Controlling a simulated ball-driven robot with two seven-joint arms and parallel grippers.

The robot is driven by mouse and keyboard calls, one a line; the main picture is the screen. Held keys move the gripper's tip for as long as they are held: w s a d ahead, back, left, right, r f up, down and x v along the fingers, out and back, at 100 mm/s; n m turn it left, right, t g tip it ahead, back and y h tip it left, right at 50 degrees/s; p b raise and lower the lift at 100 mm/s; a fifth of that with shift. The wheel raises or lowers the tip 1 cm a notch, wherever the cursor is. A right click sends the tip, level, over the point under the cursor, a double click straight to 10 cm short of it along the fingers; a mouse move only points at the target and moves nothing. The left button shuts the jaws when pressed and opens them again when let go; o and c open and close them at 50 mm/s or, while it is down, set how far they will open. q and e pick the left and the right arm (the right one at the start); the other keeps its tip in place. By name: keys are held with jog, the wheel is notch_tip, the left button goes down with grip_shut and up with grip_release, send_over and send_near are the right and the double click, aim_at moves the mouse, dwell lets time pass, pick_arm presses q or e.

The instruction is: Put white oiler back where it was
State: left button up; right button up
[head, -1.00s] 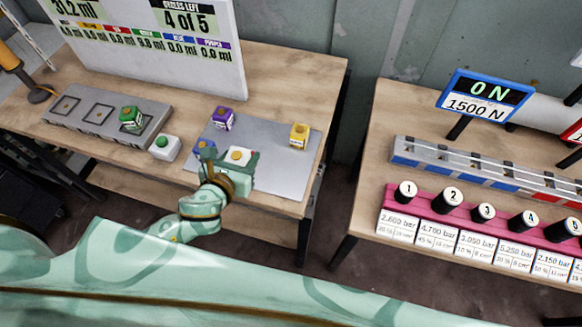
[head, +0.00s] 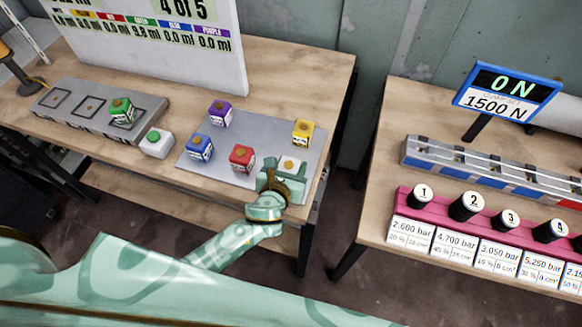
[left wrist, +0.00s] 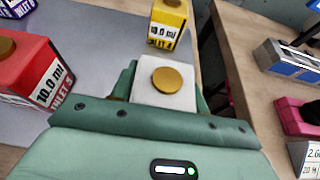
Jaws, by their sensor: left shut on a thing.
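The white oiler (head: 289,164), a white block with a gold cap, sits between the fingers of my left gripper (head: 284,178), which is shut on it. In the left wrist view the white oiler (left wrist: 166,85) shows from above between the green fingers. It is over the right front part of the grey mat (head: 262,128); I cannot tell whether it touches the mat. The red oiler (head: 242,157) stands to its left and the yellow oiler (head: 302,131) behind it. My right gripper is not in view.
The purple oiler (head: 219,112) and blue oiler (head: 199,147) stand on the mat's left part. The green oiler (head: 122,110) sits in a grey rack (head: 75,104). A white box with a green top (head: 156,143) is beside the rack. A second table with a pink stand (head: 487,222) is at the right.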

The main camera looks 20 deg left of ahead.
pick_arm(q)
jog(key=o, duration=1)
jog(key=shift+o, duration=0.2)
jog(key=shift+s+r, duration=0.1)
jog(key=shift+r, duration=0.1)
jog(key=p+v, duration=0.2)
jog(key=v, duration=1)
jog(key=shift+p, duration=0.4)
